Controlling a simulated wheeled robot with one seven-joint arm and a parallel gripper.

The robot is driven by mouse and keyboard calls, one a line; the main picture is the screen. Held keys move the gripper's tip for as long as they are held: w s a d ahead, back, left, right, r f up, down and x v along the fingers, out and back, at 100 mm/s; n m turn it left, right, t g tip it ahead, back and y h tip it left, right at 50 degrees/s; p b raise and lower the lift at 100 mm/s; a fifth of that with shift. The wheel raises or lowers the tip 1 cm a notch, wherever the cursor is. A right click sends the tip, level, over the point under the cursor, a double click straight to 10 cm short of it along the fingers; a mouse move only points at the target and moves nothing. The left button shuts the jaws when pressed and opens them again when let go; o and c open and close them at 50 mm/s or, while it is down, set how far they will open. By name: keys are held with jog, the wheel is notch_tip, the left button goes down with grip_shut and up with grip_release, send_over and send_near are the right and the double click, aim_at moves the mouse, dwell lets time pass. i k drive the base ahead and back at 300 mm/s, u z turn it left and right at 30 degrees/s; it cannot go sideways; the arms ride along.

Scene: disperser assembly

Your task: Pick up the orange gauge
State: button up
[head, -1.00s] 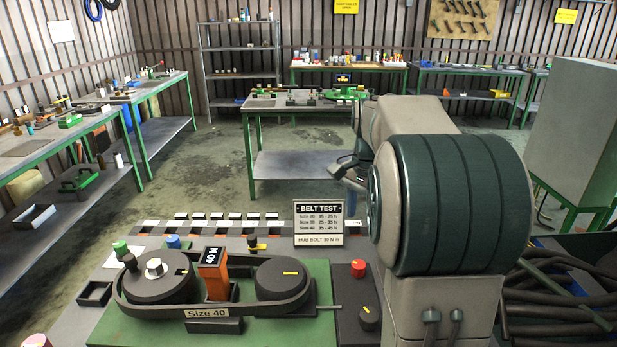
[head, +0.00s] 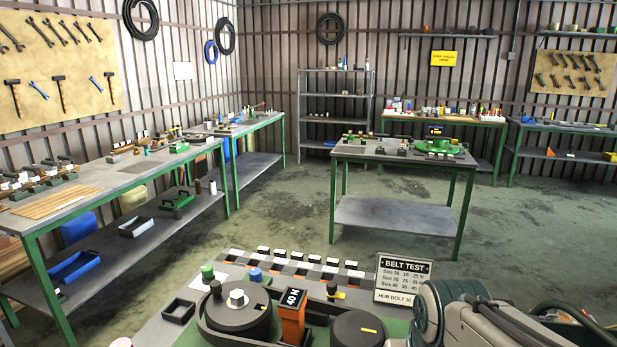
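The orange gauge (head: 291,325) stands upright on the belt test rig at the bottom of the head view. Its dark top face reads 40 N. My arm shows at the lower right, to the right of the rig. My gripper is not in view.
A BELT TEST sign (head: 403,279) stands behind the rig, close to my arm. A black square tray (head: 178,311), a green-capped part (head: 207,272) and a blue-capped part (head: 255,275) sit at the rig's left. A middle table (head: 372,153) stands beyond open floor.

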aim_at(292, 303)
jog(key=k, duration=1)
jog(key=u, duration=1.1)
jog(key=i, duration=1.35)
jog(key=z, duration=1.25)
